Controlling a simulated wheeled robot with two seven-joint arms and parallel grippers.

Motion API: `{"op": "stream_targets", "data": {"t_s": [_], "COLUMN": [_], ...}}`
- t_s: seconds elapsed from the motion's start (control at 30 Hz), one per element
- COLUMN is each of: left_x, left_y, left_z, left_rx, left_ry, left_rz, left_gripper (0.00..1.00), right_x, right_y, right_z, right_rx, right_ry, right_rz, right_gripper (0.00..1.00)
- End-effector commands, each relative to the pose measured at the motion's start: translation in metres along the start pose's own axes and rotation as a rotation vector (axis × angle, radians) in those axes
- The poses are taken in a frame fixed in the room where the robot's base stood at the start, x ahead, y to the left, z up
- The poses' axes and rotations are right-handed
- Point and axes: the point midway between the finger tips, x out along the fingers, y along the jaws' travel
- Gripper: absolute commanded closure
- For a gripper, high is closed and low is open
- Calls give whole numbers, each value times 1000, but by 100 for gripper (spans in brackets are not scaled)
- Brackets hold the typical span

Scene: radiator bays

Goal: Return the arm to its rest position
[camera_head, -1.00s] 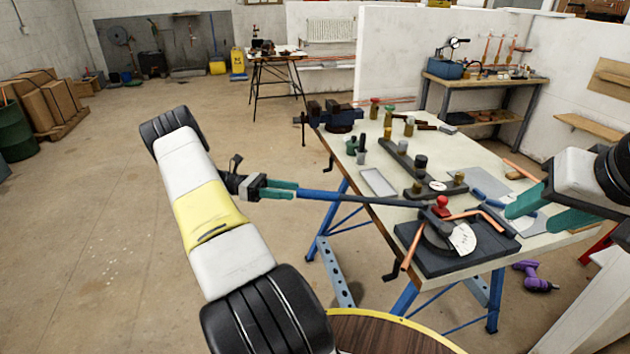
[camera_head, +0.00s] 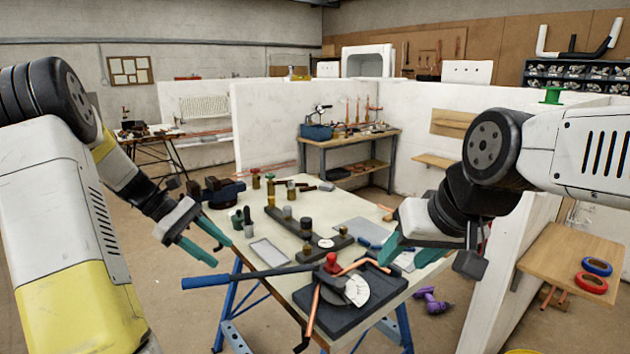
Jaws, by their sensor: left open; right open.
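My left gripper (camera_head: 222,253) is open and empty, with teal fingers, at the left of the workbench (camera_head: 268,227). It appears above and apart from the long blue lever (camera_head: 235,276) of the pipe bender. The bender (camera_head: 345,300) sits on a dark base at the near edge of the bench, with a red knob, a white dial and a copper pipe (camera_head: 316,308) in it. My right gripper (camera_head: 405,256) is open over the right side of the bench. Its teal fingers overlap the bench top in the picture, and what lies behind them is hidden.
A grey tray (camera_head: 269,252), fittings on dark blocks and a vise (camera_head: 219,190) stand on the bench. White partition walls (camera_head: 262,130) rise behind and at the right. A wooden shelf (camera_head: 570,262) with red and blue tape rolls is at the right. A purple drill (camera_head: 432,302) lies on the floor.

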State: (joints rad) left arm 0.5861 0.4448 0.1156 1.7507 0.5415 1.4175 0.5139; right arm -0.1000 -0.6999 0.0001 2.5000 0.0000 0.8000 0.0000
Motion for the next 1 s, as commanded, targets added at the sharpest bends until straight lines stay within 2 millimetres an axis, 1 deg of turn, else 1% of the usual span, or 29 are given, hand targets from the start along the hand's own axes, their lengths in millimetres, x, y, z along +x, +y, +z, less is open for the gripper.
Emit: {"op": "stream_targets", "data": {"t_s": [0.03, 0.2, 0.27, 0.3, 0.4, 0.5, 0.63, 0.7, 0.8, 0.9, 1.0], "left_x": [2, 8, 9, 9, 11, 11, 13, 14, 15, 16, 16], "left_y": [-3, -22, -31, -37, -54, -73, -95, -105, -114, -119, -122], "left_z": [24, 81, 99, 110, 135, 156, 176, 183, 189, 192, 193], "left_rx": [80, 355, 457, 526, 703, 883, 1107, 1206, 1315, 1379, 1406], "left_ry": [67, 283, 356, 404, 517, 628, 757, 813, 875, 911, 924], "left_rz": [-30, -118, -143, -160, -196, -223, -248, -255, -261, -262, -265], "left_gripper": [51, 51, 51, 51, 51, 51, 51, 51, 51, 51, 51], "right_x": [0, 0, 0, 0, 0, 0, 0, 0, 0, 0, 0], "right_y": [0, 0, 0, 0, 0, 0, 0, 0, 0, 0, 0], "right_z": [0, 0, 0, 0, 0, 0, 0, 0, 0, 0, 0], "right_rx": [0, 0, 0, 0, 0, 0, 0, 0, 0, 0, 0], "right_ry": [0, 0, 0, 0, 0, 0, 0, 0, 0, 0, 0], "right_rz": [0, 0, 0, 0, 0, 0, 0, 0, 0, 0, 0], "right_gripper": [51, 51, 51, 51, 51, 51, 51, 51, 51, 51, 51]}}
